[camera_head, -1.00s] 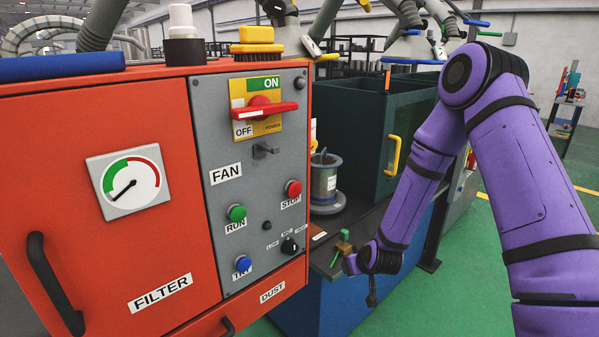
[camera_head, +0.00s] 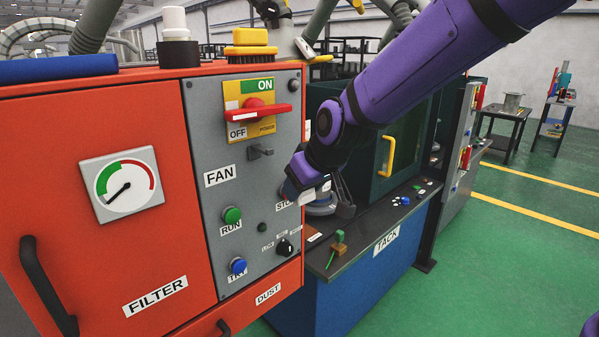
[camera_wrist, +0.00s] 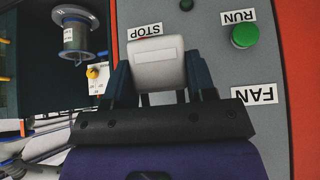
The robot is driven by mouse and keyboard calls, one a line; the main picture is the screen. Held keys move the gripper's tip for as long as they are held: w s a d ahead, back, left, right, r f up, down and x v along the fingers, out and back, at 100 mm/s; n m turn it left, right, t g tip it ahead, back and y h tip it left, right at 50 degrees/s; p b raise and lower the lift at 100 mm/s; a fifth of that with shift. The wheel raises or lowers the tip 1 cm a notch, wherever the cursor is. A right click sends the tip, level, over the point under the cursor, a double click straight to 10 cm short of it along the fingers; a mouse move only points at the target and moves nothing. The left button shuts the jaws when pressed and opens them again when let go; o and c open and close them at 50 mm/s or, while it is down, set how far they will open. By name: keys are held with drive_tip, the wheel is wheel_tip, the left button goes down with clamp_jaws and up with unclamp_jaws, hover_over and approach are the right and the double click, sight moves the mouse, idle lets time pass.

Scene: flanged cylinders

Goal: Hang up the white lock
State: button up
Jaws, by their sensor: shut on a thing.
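The white lock (camera_wrist: 157,68) sits between the two fingers of my gripper (camera_wrist: 160,80) in the wrist view. My gripper is shut on it. In the head view my gripper (camera_head: 318,192) is in front of the right edge of the grey panel (camera_head: 232,180), with the white lock (camera_head: 312,194) partly showing. The STOP button is hidden behind my gripper there. The red power switch (camera_head: 256,110) points right, on a yellow plate above. A small dark bracket (camera_head: 260,152) juts from the panel below the switch, up and left of my gripper. The lock's shackle is not clear.
The orange cabinet (camera_head: 95,245) fills the left. The RUN button (camera_head: 231,215) and blue TRY button (camera_head: 238,266) are close by on the panel. A bench (camera_head: 365,225) with a green-and-brown item (camera_head: 338,245) stands at right. Green floor is open beyond.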

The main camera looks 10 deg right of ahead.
drive_tip(key=s+a+r, duration=0.2)
drive_tip(key=s+r, duration=0.3)
drive_tip(key=shift+n+g, duration=0.3)
drive_tip(key=shift+w+a, duration=0.35)
drive_tip(key=shift+w, duration=0.3)
drive_tip(key=shift+w+a, duration=0.4)
drive_tip(key=shift+w, duration=0.2)
drive_tip(key=shift+w+a, duration=0.35)
drive_tip(key=shift+w, duration=0.3)
drive_tip(key=shift+w+a+f, duration=0.1)
drive_tip(key=shift+w+a, duration=0.4)
drive_tip(key=shift+w, duration=0.25)
drive_tip(key=shift+w+a+f, duration=0.1)
drive_tip(key=shift+w+a, duration=0.4)
drive_tip(key=shift+w, duration=0.25)
drive_tip(key=shift+w+a+f, duration=0.35)
drive_tip(key=shift+w, duration=0.15)
idle(1.2)
drive_tip(key=shift+f, duration=0.25)
idle(0.6)
drive_tip(key=o, duration=1)
drive_tip(key=shift+o, duration=0.2)
drive_tip(key=shift+s+f, duration=0.1)
